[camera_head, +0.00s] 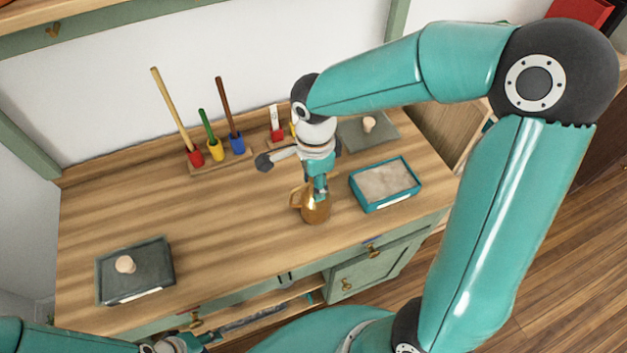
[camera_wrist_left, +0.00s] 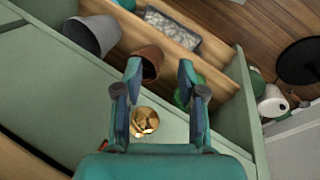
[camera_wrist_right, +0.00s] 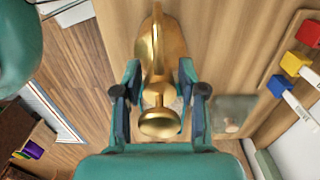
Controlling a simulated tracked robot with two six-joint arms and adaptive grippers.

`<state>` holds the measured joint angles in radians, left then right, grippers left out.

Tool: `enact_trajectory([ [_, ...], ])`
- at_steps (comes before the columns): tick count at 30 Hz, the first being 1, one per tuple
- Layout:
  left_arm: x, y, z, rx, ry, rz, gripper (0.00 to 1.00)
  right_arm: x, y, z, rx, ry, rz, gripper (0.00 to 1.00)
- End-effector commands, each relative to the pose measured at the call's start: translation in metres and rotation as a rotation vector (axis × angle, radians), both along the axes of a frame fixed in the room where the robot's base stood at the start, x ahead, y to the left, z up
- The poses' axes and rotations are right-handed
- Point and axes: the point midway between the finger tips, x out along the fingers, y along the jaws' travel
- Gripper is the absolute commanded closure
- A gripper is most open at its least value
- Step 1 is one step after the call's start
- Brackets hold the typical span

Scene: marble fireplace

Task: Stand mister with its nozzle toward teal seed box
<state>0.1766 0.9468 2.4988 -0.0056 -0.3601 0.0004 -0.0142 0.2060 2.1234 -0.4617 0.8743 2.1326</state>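The mister (camera_head: 315,210) is a brass-coloured vessel upright on the wooden cabinet top; a loop-like part shows on its left, but which way its nozzle points is hard to tell. The teal seed box (camera_head: 408,172), with pale fill, stands just right of it. My right gripper (camera_head: 320,186) is over the mister from above. In the right wrist view its open fingers (camera_wrist_right: 160,80) straddle the mister (camera_wrist_right: 160,122), with gaps on both sides. My left gripper (camera_head: 200,340) is low at the cabinet front; its fingers (camera_wrist_left: 159,75) are open and empty, near a brass knob (camera_wrist_left: 145,121).
A grey lidded box (camera_head: 150,250) stands front left; another grey box (camera_head: 385,130) lies behind the seed box. A peg rack (camera_head: 222,160) with coloured blocks is at the back. The middle-left of the top is clear.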

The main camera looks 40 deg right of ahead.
Motion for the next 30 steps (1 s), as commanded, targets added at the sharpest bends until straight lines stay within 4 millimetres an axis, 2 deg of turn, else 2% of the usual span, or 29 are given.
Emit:
enact_trajectory([
  [14,0.000,0.000,0.003,0.000,0.000,0.000,0.60,0.001,0.000,0.006,0.000,-0.001,0.000,0.46],
  [17,0.000,0.000,0.004,0.000,0.000,0.000,0.60,0.001,0.000,0.018,-0.001,-0.004,0.000,0.46],
  [30,0.000,0.000,0.008,0.000,0.000,0.000,0.60,0.002,0.001,0.102,-0.001,-0.003,0.002,0.46],
])
